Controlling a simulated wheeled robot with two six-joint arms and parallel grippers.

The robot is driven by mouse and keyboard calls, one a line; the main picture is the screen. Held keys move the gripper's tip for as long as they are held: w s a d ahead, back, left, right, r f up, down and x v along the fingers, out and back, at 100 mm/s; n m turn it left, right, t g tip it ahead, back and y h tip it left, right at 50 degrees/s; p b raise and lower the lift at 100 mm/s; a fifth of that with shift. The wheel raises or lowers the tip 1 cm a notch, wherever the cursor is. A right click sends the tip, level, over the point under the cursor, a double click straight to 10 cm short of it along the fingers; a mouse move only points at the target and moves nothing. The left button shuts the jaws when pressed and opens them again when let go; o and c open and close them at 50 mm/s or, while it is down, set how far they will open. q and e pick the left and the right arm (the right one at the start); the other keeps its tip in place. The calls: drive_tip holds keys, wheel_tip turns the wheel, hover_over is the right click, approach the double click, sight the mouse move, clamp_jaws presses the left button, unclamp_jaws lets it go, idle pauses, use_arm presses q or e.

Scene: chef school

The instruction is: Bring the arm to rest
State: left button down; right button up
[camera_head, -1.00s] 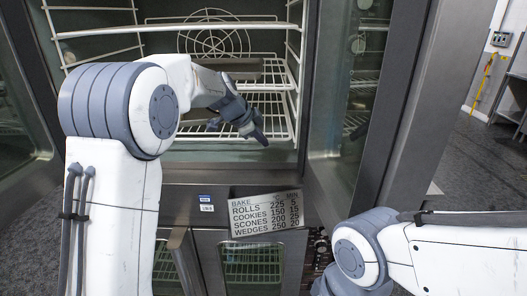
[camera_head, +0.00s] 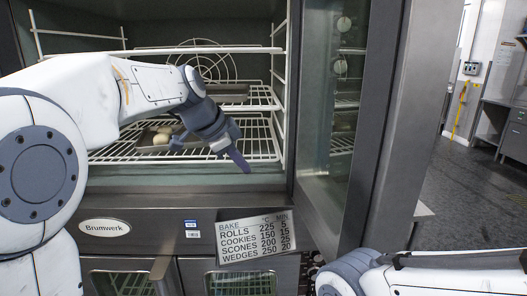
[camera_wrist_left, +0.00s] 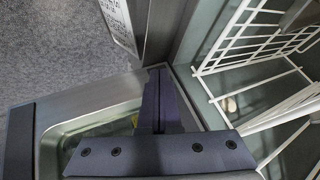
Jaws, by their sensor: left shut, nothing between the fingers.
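My left gripper (camera_head: 241,162) is shut and empty. It points down and to the right just in front of the oven opening, near the lower wire shelf (camera_head: 262,140). In the left wrist view its closed dark fingers (camera_wrist_left: 158,100) show against the oven's front edge, with nothing between them. My left arm (camera_head: 150,85) reaches across from the left in front of the oven. Part of my right arm (camera_head: 440,275) lies at the lower right; its gripper is out of the picture.
The oven stands open, its glass door (camera_head: 335,130) swung to the right. A tray with pale rolls (camera_head: 161,139) sits on the lower shelf, partly behind my arm. Another tray (camera_head: 232,93) is above it. A baking-times sign (camera_head: 253,238) is below. Floor is free at right.

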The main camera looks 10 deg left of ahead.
use_arm(q)
drive_tip(key=s+d+f+n+g, duration=0.2)
drive_tip(key=s+d+f, duration=0.45)
drive_tip(key=s, duration=0.25)
drive_tip(key=s+f+n+g+y, duration=0.1)
drive_tip(key=s+f+n+g, duration=0.1)
drive_tip(key=s+f, duration=0.5)
drive_tip(key=s+f+n+g+y, duration=0.1)
drive_tip(key=s+f, duration=0.5)
drive_tip(key=s, duration=1.1)
drive_tip(key=shift+a+f+n+g+y, duration=0.35)
drive_tip(key=shift+n+y, duration=0.25)
drive_tip(key=shift+n, duration=0.3)
